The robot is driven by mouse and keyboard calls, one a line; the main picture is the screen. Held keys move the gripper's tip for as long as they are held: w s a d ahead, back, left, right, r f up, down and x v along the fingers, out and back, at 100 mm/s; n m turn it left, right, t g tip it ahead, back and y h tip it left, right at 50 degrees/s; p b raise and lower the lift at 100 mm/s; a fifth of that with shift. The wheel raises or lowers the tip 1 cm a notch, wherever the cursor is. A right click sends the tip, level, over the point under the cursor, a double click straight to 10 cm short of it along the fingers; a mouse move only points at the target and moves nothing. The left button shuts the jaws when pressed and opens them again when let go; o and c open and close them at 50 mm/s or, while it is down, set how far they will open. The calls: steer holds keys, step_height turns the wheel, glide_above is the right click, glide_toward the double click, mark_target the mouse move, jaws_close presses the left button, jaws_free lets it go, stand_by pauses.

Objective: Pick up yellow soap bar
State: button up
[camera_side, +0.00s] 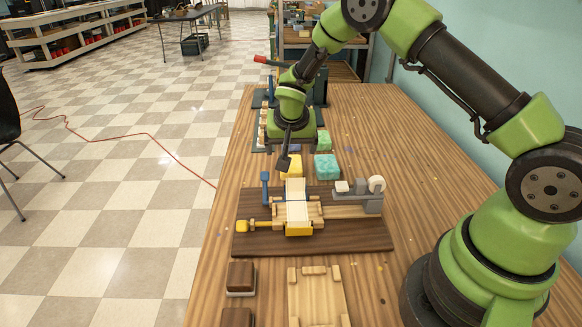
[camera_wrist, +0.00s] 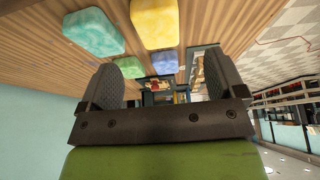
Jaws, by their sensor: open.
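The yellow soap bar (camera_side: 292,163) lies on the wooden table, between my gripper and the dark-based wooden fixture in the side view. In the wrist view the yellow soap bar (camera_wrist: 155,22) is at the top, ahead of the fingers and apart from them. My gripper (camera_side: 284,160) hangs from the green wrist just over or beside the yellow bar; its fingertips partly cover it there. In the wrist view my gripper (camera_wrist: 172,82) has its two grey fingers spread wide with nothing between them.
A teal soap bar (camera_side: 327,167) lies right of the yellow one, and a green bar (camera_side: 323,140) lies behind it. A blue bar (camera_wrist: 164,63) shows in the wrist view. A fixture on a dark board (camera_side: 375,236) stands in front. The table's right side is clear.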

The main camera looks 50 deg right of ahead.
mark_target(291, 167)
steer(key=x, duration=0.8)
steer(key=shift+d+r, duration=0.15)
steer(key=shift+d, duration=0.1)
steer(key=c, duration=1.1)
steer(key=shift+o, duration=0.2)
